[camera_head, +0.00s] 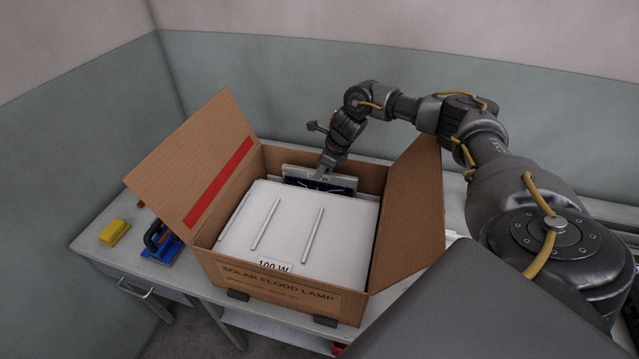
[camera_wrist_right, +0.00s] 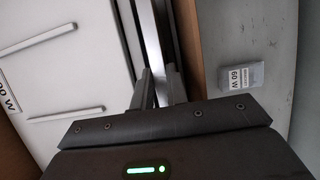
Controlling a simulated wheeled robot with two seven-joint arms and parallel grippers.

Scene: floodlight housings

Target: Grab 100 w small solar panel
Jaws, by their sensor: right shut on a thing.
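The small solar panel (camera_head: 341,184) stands on edge at the back inside the cardboard box (camera_head: 272,296), behind a large white panel (camera_head: 290,235) labelled 100 W. It has a dark face and a pale frame, and its own label is partly covered by my gripper. My right gripper (camera_head: 325,172) reaches down from behind and is shut on the top edge of the small panel. In the right wrist view, the gripper's fingers (camera_wrist_right: 157,88) pinch the panel's thin edge (camera_wrist_right: 154,35) between the white panel and the box wall. My left gripper is out of view.
The box's flaps stand open at left (camera_head: 195,150) and right (camera_head: 412,205). A yellow block (camera_head: 115,232) and a blue tool (camera_head: 162,250) lie on the table to the left. A small grey 60 W box (camera_wrist_right: 241,77) sits behind the cardboard box.

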